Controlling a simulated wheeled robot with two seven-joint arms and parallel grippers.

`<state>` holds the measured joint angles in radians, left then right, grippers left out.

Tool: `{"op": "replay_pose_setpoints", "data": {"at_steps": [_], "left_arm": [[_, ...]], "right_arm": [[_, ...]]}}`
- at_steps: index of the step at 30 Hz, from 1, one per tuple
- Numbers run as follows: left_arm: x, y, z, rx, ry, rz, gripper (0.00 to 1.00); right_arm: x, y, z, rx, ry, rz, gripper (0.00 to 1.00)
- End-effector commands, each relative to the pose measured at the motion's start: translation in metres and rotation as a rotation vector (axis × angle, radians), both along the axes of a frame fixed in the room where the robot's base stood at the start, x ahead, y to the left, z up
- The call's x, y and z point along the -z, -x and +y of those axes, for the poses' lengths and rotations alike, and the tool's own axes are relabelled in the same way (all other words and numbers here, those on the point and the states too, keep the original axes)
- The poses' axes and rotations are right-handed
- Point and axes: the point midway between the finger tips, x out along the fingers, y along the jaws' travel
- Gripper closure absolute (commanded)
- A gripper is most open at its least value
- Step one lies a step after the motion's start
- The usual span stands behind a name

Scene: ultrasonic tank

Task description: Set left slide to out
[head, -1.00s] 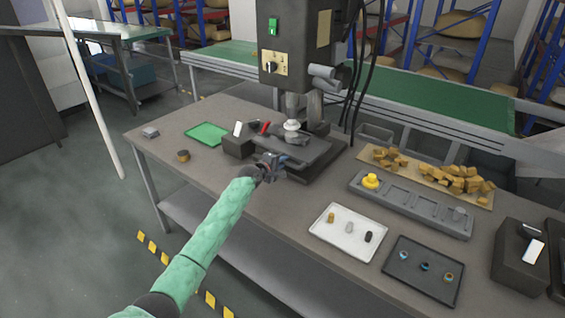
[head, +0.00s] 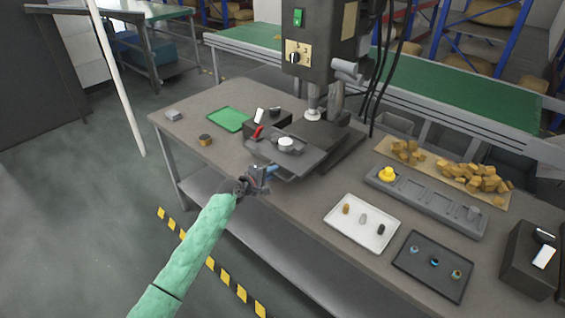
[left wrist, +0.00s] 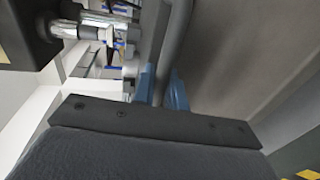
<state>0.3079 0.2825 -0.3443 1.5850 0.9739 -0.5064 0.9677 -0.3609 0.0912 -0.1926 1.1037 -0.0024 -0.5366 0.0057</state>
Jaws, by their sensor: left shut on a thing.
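The left slide (head: 300,159) is a dark grey plate on the press bed. It stands out in front of the press ram (head: 313,105), toward the near table edge. My left gripper (head: 264,171), with blue fingers, is at the slide's near end. In the left wrist view my left gripper (left wrist: 161,88) is shut on the grey handle bar (left wrist: 176,40), which passes between its fingers. My right gripper is not in view.
A green tray (head: 229,119) and a small brown-topped round part (head: 205,140) lie to the left. A white tray (head: 349,234), a dark tray (head: 419,276) and a grey slotted rack (head: 430,202) are to the right. The floor in front of the table is open.

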Motion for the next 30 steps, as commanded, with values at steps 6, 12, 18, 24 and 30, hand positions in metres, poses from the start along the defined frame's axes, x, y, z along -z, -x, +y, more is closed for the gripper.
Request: {"op": "replay_pose_setpoints", "data": {"at_steps": [6, 12, 18, 24, 30], "left_arm": [[0.001, 0.021, 0.014, 0.002, 0.0, 0.002, 1.0], [0.002, 0.026, 0.018, 0.001, 0.0, 0.002, 1.0], [0.003, 0.027, 0.019, 0.001, -0.001, 0.003, 1.0], [0.004, 0.027, 0.019, 0.001, -0.001, 0.005, 0.71], [0.002, 0.027, 0.019, 0.001, 0.0, 0.002, 0.68]], "right_arm": [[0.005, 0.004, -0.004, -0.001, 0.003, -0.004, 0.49], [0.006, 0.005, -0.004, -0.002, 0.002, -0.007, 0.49], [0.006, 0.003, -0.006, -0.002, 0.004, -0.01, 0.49], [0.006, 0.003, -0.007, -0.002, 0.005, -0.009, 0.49], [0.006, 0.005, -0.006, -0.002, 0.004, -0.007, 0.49]]}}
